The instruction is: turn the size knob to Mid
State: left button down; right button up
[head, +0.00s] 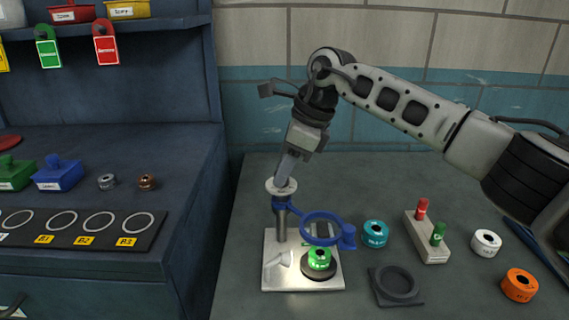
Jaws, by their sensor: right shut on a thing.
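A metal stand has a plain base plate (275,272) and an upright post (281,216) with a pale round dial (270,189) on top. My right gripper (284,179) reaches down onto the top of this post and is shut on the knob at the dial. The knob itself is mostly hidden by the fingers, and the dial's marks are too small to read. A blue arm with a ring (306,221) sticks out from the post to the right, above a green drum (319,258) on a dark round seat. My left gripper is not in view.
Right of the stand on the grey table are a teal drum (375,234), a block with red and green pegs (428,245), a dark square holder (396,287), a white drum (486,243) and an orange drum (519,286). A dark shelved bench (190,190) stands left.

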jog(key=shift+r, duration=0.15)
jog(key=o, duration=1)
jog(key=v, duration=1.6)
jog(key=shift+a, duration=0.1)
